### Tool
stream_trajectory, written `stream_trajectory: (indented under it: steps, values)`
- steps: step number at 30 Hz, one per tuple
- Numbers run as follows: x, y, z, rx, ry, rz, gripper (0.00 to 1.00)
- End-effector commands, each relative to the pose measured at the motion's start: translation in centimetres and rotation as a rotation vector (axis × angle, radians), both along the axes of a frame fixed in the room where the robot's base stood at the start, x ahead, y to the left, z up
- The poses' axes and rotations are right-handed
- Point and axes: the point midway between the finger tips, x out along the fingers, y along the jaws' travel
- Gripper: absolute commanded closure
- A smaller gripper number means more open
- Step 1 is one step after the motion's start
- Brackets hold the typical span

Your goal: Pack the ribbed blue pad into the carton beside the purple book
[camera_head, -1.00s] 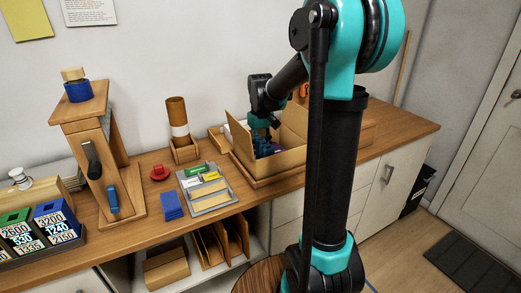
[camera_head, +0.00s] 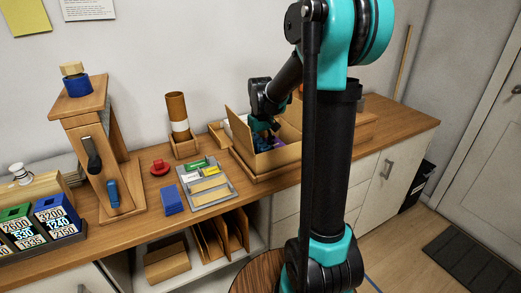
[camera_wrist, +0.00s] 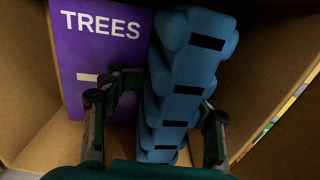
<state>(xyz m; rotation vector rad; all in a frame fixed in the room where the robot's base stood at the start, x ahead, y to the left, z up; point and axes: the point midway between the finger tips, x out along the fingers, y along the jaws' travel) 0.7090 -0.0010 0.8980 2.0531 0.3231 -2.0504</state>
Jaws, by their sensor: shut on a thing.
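The carton (camera_head: 281,157) stands open on the counter with its flaps up. The purple book (camera_wrist: 83,52), marked TREES, stands inside it at the left in the wrist view. The ribbed blue pad (camera_wrist: 165,108) is upright to the right of the book, inside the carton walls. My gripper (camera_wrist: 155,122) has a finger on each side of the pad and is shut on it. The left finger is between the book and the pad and overlaps the book in the picture. The pad's lower end is hidden, so I cannot tell whether it touches the carton floor.
A grey organiser tray (camera_head: 207,187), a blue block (camera_head: 172,199) and a red round object (camera_head: 160,167) lie left of the carton. A brown cylinder (camera_head: 177,107) stands behind. In the wrist view, the carton's right side has bare room beside the pad.

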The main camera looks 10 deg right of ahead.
Motion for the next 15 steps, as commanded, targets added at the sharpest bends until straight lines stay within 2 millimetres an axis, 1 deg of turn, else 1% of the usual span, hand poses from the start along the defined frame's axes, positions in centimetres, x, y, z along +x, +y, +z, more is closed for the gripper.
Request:
stream_trajectory:
  steps: [2,3,9,10,15]
  values:
    - [-0.18,0.15,-0.12,0.003,0.002,0.001,0.87]
    - [-0.18,0.16,-0.11,0.003,0.002,0.001,0.47]
    - [-0.11,0.12,-0.05,0.003,0.002,0.001,0.22]
    - [-0.10,0.12,-0.04,0.003,0.002,0.001,0.20]
    - [-0.06,0.10,0.00,0.002,0.001,0.001,0.20]
